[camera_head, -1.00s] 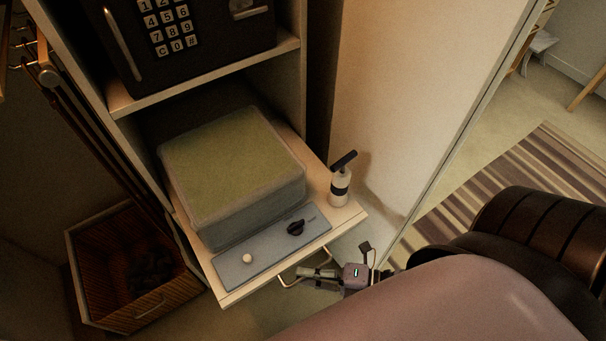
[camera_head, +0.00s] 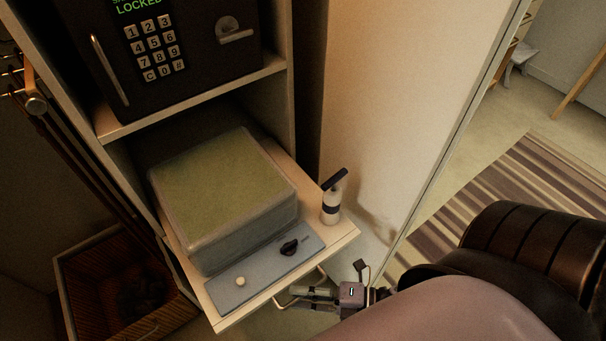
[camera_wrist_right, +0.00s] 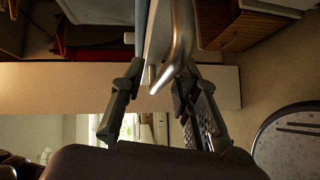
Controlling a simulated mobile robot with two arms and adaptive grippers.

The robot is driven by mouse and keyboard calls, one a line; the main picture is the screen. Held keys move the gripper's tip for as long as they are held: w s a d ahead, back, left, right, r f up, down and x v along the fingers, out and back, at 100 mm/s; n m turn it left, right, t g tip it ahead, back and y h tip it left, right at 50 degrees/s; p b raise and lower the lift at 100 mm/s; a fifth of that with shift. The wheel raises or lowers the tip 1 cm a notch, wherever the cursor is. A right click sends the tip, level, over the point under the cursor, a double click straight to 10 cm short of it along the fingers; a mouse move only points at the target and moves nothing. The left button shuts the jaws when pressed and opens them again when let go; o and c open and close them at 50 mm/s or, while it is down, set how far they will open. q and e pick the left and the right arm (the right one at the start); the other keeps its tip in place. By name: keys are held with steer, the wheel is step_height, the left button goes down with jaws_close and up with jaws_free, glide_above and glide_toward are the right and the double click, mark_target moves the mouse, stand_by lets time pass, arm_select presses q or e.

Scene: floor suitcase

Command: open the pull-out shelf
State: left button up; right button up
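The pull-out shelf (camera_head: 341,239) is a light wooden board standing out from the cabinet below the safe. A curved metal handle (camera_head: 281,300) is on its front edge; it also shows in the right wrist view (camera_wrist_right: 181,45). My right gripper (camera_head: 306,294) is at the handle. In the right wrist view its two fingers (camera_wrist_right: 158,72) are apart, with the handle's bent end between their tips. The right finger is close to the handle; I cannot tell whether it touches. My left gripper is not in view.
A safe (camera_head: 190,70) sits above. A wooden drawer (camera_head: 85,296) is open at lower left. A striped rug (camera_head: 500,185) lies right.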

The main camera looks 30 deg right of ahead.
steer(key=v, duration=1.2)
